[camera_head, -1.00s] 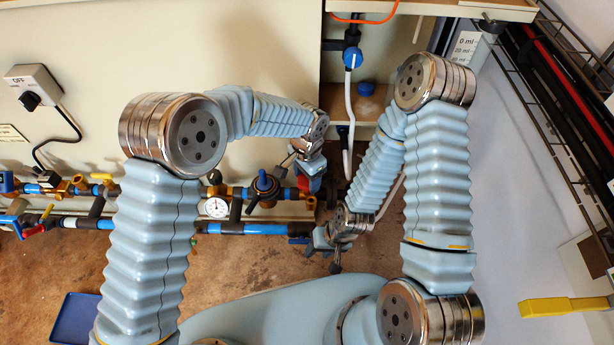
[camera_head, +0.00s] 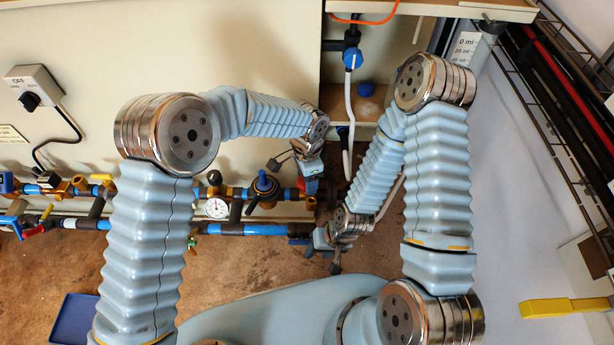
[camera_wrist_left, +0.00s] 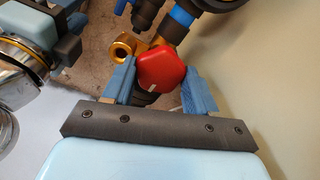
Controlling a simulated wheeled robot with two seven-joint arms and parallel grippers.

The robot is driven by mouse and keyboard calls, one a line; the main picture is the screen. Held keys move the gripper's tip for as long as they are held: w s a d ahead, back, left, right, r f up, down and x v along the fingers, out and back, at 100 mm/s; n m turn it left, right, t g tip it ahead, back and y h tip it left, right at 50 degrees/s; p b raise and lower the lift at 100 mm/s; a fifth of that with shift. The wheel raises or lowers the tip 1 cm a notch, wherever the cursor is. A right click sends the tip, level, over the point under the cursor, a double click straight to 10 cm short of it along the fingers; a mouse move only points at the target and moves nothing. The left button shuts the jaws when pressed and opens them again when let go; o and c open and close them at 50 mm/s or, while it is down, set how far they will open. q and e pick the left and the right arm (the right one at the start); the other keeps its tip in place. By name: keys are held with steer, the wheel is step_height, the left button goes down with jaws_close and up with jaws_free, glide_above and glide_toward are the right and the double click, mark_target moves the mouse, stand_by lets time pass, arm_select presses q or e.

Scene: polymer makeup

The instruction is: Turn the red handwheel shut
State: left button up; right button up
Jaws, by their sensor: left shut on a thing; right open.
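The red handwheel (camera_wrist_left: 162,68) sits between the two blue fingers of my left gripper (camera_wrist_left: 160,88) in the left wrist view. It is a rounded red knob with a small pale mark, on a pipe with brass fittings. My left gripper is shut on it. In the head view my left gripper (camera_head: 309,178) is small at the pipe's right end, and the handwheel is mostly hidden there. My right gripper (camera_head: 307,239) is open, just below, near the lower blue pipe.
Blue pipes with a round gauge (camera_head: 216,208), a blue-knobbed valve (camera_head: 264,186) and several small valves run along the wall. A switch box (camera_head: 36,86) hangs at the upper left. A white hose (camera_head: 349,110) hangs above my grippers. A yellow bar (camera_head: 565,307) is at the lower right.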

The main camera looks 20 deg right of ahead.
arm_select(q)
steer(key=o, duration=1)
step_height(320, 180, up, 14)
steer(key=shift+f+p, duration=0.1)
steer(key=shift+p, duration=0.55)
